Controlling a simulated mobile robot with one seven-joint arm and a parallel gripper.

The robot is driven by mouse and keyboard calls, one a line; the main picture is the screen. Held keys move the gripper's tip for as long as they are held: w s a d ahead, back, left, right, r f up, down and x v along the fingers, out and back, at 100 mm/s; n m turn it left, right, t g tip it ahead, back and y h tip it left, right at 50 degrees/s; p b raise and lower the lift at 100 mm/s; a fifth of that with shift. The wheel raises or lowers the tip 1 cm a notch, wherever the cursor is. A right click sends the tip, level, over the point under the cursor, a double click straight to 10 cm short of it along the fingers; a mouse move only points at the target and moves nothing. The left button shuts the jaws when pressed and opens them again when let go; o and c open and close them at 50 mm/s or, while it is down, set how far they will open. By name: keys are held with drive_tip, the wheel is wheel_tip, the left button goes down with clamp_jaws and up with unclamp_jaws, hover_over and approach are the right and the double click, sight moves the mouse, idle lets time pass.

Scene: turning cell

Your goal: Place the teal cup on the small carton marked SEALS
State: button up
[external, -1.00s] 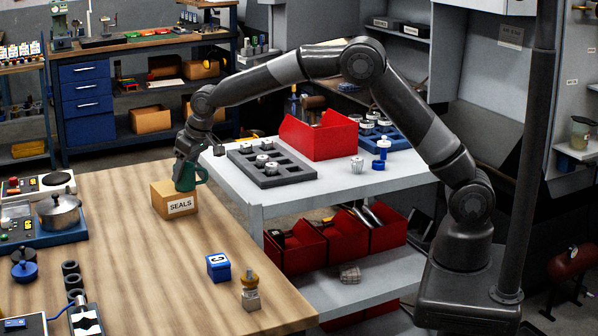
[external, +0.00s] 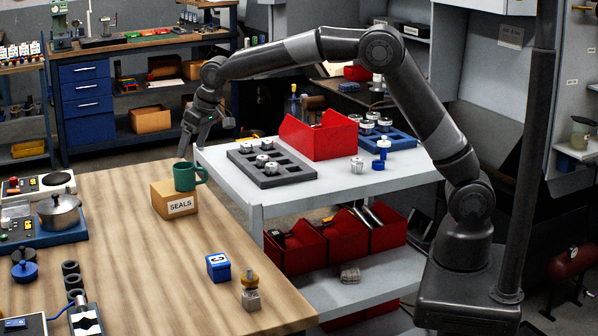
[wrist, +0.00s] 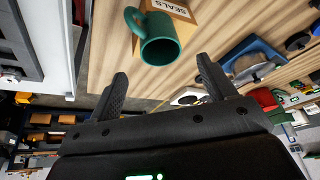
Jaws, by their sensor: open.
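The teal cup (external: 187,177) stands upright on top of the small carton marked SEALS (external: 176,205), which sits on the wooden table. In the wrist view the teal cup (wrist: 159,42) shows its open mouth and handle, with part of the carton (wrist: 176,10) beneath it. My gripper (external: 184,152) is open and empty, behind and above the cup and apart from it. In the wrist view my gripper's two fingers (wrist: 160,85) are spread with nothing between them.
On the wooden table (external: 130,240) are a blue block (external: 218,267), a small yellow-topped piece (external: 250,290) and a pot (external: 58,211) at the left. A grey shelf cart (external: 335,190) with a red bin (external: 320,136) stands to the right. The table around the carton is clear.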

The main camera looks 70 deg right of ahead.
drive_tip(key=s+d+r, duration=0.3)
drive_tip(key=s+r, duration=0.3)
drive_tip(key=s, duration=0.5)
drive_tip(key=s+d+r, duration=0.3)
drive_tip(key=s+r, duration=0.2)
drive_tip(key=s, duration=0.7)
drive_tip(key=s+d+f, duration=0.1)
drive_tip(key=s+f, duration=0.2)
drive_tip(key=s, duration=0.8)
drive_tip(key=s+d+f+t, duration=0.1)
drive_tip(key=s+f, duration=0.3)
drive_tip(key=s, duration=0.8)
drive_tip(key=shift+s+f+n, duration=0.2)
drive_tip(key=shift+s+n, duration=0.1)
drive_tip(key=shift+n, duration=0.1)
